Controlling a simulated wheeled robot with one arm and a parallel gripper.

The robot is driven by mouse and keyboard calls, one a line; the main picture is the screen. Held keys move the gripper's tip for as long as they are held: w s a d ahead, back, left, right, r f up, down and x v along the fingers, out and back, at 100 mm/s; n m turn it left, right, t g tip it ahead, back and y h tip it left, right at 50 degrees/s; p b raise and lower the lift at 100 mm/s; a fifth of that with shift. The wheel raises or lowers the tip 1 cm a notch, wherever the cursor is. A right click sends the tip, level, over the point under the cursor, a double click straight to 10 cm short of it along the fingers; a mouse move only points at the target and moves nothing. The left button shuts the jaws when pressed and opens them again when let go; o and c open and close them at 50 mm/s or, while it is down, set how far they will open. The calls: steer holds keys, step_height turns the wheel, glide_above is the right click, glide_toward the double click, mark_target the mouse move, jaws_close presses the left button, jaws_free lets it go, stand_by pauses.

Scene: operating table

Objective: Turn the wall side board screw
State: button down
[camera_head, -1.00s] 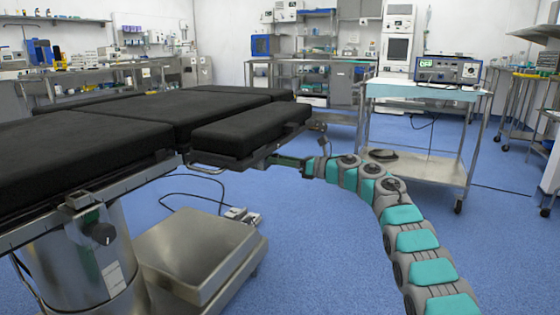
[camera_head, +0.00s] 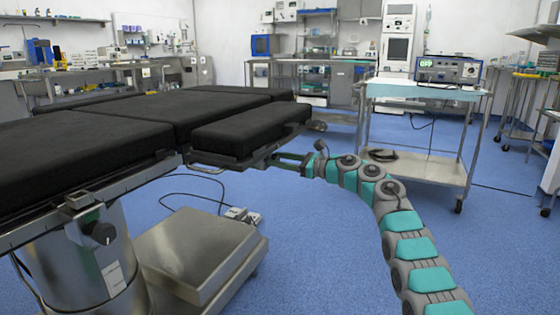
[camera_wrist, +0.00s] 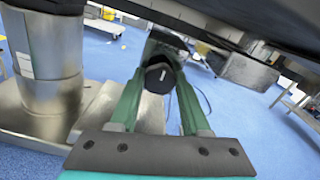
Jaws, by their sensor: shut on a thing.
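The operating table (camera_head: 165,118) with black pads fills the left and middle of the head view. In the wrist view a black round screw knob (camera_wrist: 158,78) with a light mark on its face sits between the green fingers of my gripper (camera_wrist: 157,70). My gripper is shut on this knob, just below the table's edge. In the head view my gripper (camera_head: 284,159) reaches in from the right, under the rail of the end pad section. The knob itself cannot be made out there.
A steel base (camera_head: 195,255) and a pedal with cable (camera_head: 243,215) are on the floor. A steel trolley (camera_head: 415,168) stands behind my arm. Blue floor is free in front.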

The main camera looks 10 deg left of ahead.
steer(key=shift+f, duration=0.1)
steer(key=shift+c, duration=1.8)
jaws_free()
steer(key=shift+s+d, duration=0.15)
steer(key=shift+d, duration=0.45)
steer(key=v, duration=0.6)
steer(key=shift+s+d, duration=0.15)
steer(key=shift+d, duration=0.1)
